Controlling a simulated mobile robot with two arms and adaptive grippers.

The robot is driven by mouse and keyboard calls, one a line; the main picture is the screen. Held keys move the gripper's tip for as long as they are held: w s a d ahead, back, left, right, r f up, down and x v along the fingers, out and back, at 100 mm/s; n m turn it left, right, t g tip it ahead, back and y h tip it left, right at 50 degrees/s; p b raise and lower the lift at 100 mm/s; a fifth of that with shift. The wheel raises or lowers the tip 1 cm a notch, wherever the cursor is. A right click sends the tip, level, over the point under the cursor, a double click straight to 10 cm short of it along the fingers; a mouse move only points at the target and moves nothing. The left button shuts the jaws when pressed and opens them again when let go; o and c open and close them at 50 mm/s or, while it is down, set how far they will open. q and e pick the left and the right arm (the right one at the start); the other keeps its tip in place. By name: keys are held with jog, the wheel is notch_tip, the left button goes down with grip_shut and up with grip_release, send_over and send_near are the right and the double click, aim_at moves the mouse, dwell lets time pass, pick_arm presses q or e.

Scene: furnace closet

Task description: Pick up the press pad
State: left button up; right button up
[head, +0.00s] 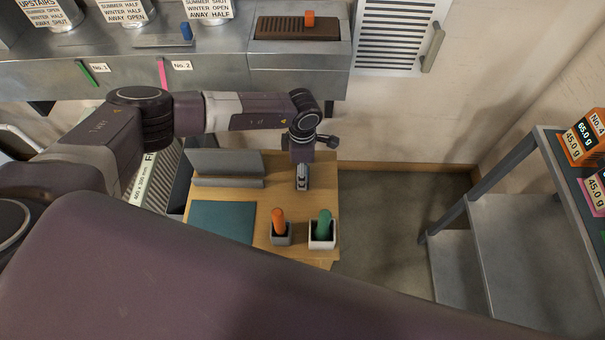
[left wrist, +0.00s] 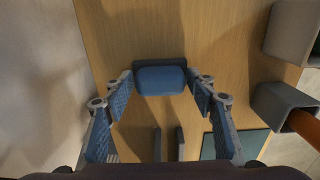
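My left gripper (head: 302,184) points down over the wooden stand at its back right edge. In the left wrist view my left gripper (left wrist: 162,82) is open, with one finger on each side of a blue pad with a dark back edge (left wrist: 160,80), which I take to be the press pad. Narrow gaps seem to show between the pad and the fingertips; I cannot tell whether they touch. In the head view the pad is hidden or too small to make out under the gripper. My right gripper is not in view.
The wooden stand (head: 318,258) also holds a grey upright rack (head: 225,163), a teal mat (head: 222,222), a grey cup (head: 281,240) with an orange handle and a white cup (head: 322,243) with a green handle. Metal shelves (head: 520,225) stand right; floor between is clear.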

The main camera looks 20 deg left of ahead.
pick_arm(q)
jog(key=c, duration=0.9)
jog(key=shift+o, duration=0.2)
jog(key=shift+r, duration=0.15)
notch_tip(320, 180, up, 20)
jog(key=b, duration=0.2)
jog(key=o, duration=0.5)
jog(key=shift+c, duration=1.4)
